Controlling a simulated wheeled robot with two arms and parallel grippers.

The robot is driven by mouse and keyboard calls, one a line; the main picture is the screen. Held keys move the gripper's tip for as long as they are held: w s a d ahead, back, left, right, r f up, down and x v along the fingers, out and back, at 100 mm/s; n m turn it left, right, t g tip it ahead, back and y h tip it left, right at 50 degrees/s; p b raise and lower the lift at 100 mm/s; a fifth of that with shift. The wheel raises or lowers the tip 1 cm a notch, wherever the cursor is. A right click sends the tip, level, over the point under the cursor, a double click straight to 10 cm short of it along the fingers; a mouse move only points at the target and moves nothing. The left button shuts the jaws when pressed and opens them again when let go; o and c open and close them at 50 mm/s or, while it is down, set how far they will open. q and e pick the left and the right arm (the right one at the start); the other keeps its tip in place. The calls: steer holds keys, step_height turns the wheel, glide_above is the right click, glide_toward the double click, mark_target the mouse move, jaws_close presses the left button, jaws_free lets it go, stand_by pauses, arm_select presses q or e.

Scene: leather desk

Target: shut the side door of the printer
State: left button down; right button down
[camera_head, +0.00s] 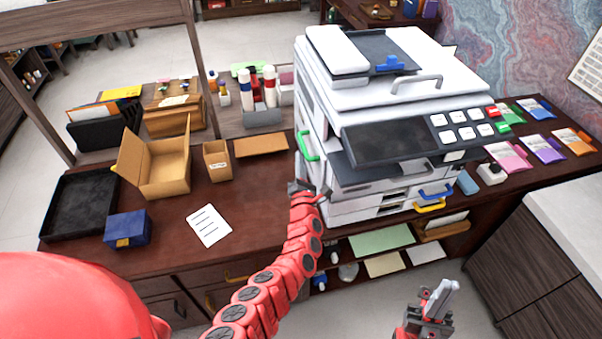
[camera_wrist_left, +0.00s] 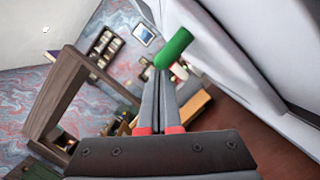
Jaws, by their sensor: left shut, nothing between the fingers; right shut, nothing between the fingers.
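The white printer (camera_head: 385,110) stands on the dark wooden desk. Its side door (camera_head: 309,125) is on the left side and carries a green handle (camera_head: 309,146). I cannot tell from these views how far the door stands open. My left gripper (camera_head: 308,188) is shut and empty, just below and in front of the green handle. In the left wrist view the shut fingers (camera_wrist_left: 162,78) point toward the green handle (camera_wrist_left: 175,48), with white printer panels at right; contact is unclear. My right gripper (camera_head: 441,294) is shut and empty, low in front of the desk.
A cardboard box (camera_head: 157,165), a small brown box (camera_head: 217,161), a blue box (camera_head: 128,228) and a black tray (camera_head: 78,207) are on the desk left of the printer. A white paper (camera_head: 208,225) lies there. Blue (camera_head: 436,191) and yellow (camera_head: 430,206) handles are on the printer's front.

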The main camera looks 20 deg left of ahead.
arm_select(q)
steer(key=v, duration=1.7)
steer(key=shift+s, duration=0.15)
